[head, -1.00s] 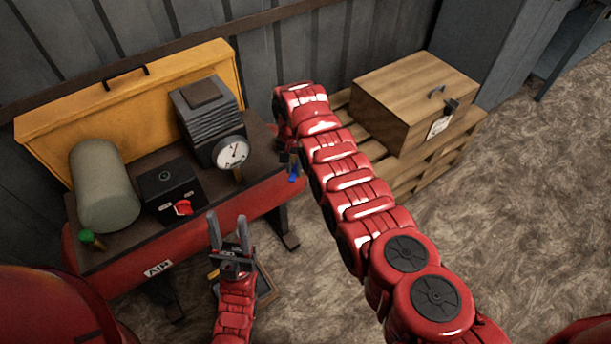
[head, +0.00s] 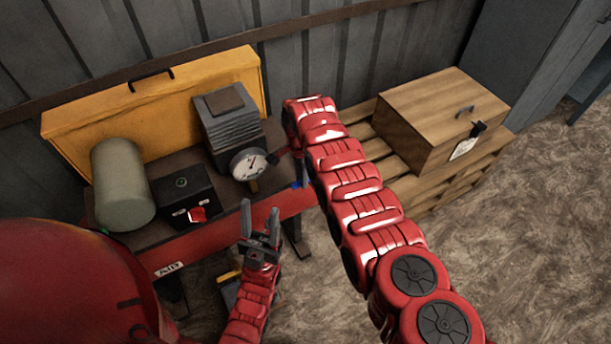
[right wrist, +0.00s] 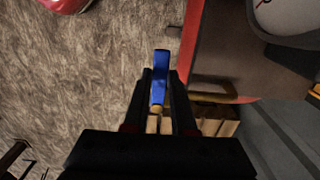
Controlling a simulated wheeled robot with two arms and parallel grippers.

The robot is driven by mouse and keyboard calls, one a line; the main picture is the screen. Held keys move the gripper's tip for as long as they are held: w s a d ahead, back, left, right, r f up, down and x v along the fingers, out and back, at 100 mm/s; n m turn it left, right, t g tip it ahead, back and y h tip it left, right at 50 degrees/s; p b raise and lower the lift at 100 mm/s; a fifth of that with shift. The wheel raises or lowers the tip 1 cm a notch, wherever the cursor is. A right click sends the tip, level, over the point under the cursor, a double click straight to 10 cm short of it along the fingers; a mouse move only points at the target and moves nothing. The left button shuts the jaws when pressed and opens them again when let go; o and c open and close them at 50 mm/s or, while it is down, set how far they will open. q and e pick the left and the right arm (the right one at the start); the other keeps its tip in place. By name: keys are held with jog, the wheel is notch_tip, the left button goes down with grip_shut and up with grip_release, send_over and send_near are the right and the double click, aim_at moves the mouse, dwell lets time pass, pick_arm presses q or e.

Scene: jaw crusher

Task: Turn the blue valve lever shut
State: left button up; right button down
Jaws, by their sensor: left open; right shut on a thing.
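The blue valve lever (right wrist: 160,82) lies between the two dark fingers of my right gripper (right wrist: 160,78) in the right wrist view, with a brass-coloured part at its lower end. My right gripper is shut on it. In the head view only a small blue bit of the lever (head: 296,185) shows at the right end of the red air tank (head: 262,212). My right arm hides most of that gripper there. My left gripper (head: 260,208) is open and empty, in front of the tank. Whether the valve is open or shut I cannot tell.
On the tank's top stand a gauge (head: 248,163), a finned motor block (head: 228,118), a black box with a red switch (head: 184,196) and a grey-green cylinder (head: 122,184). A wooden crate (head: 440,118) rests on a pallet (head: 430,190) at right. The floor at front right is clear.

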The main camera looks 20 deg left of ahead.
dwell(0.5)
jog(key=c, duration=0.7)
grip_release()
jog(key=shift+w+r, duration=0.1)
jog(key=shift+r, duration=0.45)
notch_tip(320, 180, up, 16)
jog(key=shift+r+p, duration=0.15)
jog(key=shift+p, duration=0.6)
